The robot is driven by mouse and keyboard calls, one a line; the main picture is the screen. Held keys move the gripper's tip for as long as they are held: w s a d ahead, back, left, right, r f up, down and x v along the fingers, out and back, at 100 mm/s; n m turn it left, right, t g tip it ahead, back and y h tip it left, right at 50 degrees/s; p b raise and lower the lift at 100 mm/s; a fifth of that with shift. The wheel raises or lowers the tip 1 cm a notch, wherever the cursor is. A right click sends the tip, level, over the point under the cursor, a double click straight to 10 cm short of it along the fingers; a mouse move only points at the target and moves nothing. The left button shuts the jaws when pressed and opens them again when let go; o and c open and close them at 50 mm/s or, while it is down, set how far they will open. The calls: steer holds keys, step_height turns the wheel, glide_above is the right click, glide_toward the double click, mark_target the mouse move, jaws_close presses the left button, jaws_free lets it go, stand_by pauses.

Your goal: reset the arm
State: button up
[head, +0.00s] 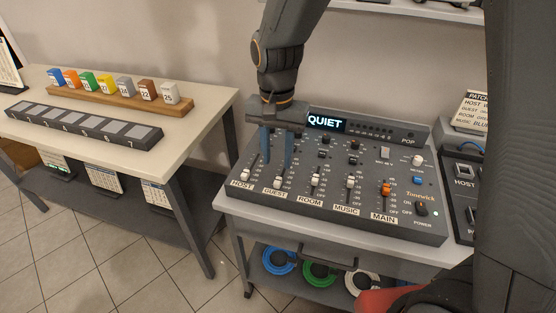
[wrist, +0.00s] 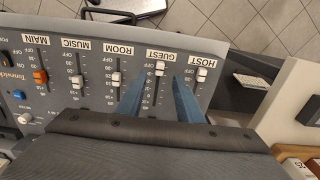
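My arm reaches down from the top of the head view over a grey mixing console (head: 330,218). My gripper (head: 276,163) has two blue fingers set apart with nothing between them, so it is open. It hangs over the HOST and GUEST end of the console. In the wrist view my gripper (wrist: 160,82) has its fingers either side of the GUEST fader (wrist: 159,69), and the HOST fader (wrist: 202,75) is just beyond one finger. I cannot tell whether the fingertips touch the console.
The console's display (head: 326,123) reads QUIET. A second device (head: 463,190) stands to its right. On the left a table (head: 205,118) bears a wooden rack (head: 120,101) of coloured numbered blocks and a dark numbered strip (head: 85,127). Cable coils (head: 279,262) lie on the shelf below.

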stand_by(0.3)
steer(key=s+d+n, duration=0.2)
steer(key=s+d, duration=0.2)
steer(key=d, duration=0.4)
steer(key=s+d+n+t, duration=0.1)
steer(key=s+d+n, duration=0.1)
steer(key=s+d, duration=0.3)
steer(key=d, duration=0.4)
steer(key=shift+s+r, duration=0.2)
steer(key=shift+r, duration=0.05)
